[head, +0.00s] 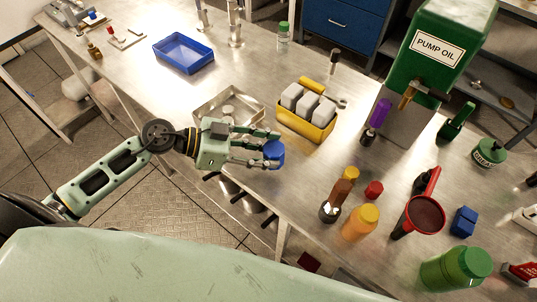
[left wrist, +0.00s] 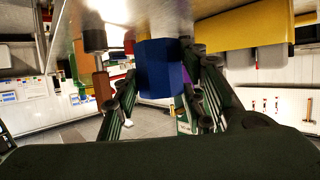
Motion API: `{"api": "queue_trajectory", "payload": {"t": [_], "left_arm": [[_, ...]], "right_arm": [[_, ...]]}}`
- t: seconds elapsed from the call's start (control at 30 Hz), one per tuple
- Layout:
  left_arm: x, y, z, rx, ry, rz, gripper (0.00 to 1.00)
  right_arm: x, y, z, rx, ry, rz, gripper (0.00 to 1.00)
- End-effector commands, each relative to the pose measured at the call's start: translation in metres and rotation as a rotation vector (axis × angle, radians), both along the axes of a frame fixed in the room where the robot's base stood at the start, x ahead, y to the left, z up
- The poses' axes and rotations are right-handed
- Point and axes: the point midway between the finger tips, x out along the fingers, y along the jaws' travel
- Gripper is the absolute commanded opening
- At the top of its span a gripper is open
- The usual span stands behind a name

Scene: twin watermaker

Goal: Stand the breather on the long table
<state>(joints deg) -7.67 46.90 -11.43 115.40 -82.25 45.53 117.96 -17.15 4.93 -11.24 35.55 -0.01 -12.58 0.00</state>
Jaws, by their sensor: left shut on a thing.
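My left gripper (head: 267,150) reaches in from the left, above the near edge of the long table (head: 228,83). It is shut on a short blue piece, which I take to be the breather (head: 274,154). In the left wrist view the blue breather (left wrist: 160,70) shows flat faces and sits between the fingers of the left gripper (left wrist: 162,92). Whether it touches the table top I cannot tell. The fingers hide part of it. My right gripper is not in view.
A yellow bin (head: 307,124) with grey-white blocks and an open metal tray (head: 229,105) lie close by. Bare table lies right of the gripper.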

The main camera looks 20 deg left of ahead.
Motion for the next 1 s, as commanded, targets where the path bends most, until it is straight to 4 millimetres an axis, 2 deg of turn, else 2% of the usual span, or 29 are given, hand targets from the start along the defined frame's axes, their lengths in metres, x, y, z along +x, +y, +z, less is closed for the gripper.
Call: {"api": "queue_trajectory", "payload": {"t": [0.03, 0.2, 0.27, 0.57, 0.97, 1.0], "left_arm": [[0.010, 0.000, -0.004, -0.004, -0.001, 0.001, 0.12], [0.025, 0.001, -0.014, -0.002, 0.000, -0.001, 0.12], [0.027, 0.001, -0.017, -0.002, 0.001, -0.001, 0.12], [0.027, 0.001, -0.054, -0.002, 0.002, 0.000, 0.12], [0.026, 0.001, -0.059, 0.000, 0.001, -0.002, 0.12], [0.026, 0.001, -0.060, 0.000, 0.001, -0.002, 0.39]], "right_arm": [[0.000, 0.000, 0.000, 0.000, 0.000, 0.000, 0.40], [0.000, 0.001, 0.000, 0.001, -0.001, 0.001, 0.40], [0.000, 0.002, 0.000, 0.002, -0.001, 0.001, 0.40], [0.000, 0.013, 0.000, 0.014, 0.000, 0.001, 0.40], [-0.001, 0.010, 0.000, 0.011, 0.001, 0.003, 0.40], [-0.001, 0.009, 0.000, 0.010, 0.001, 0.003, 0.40]]}}
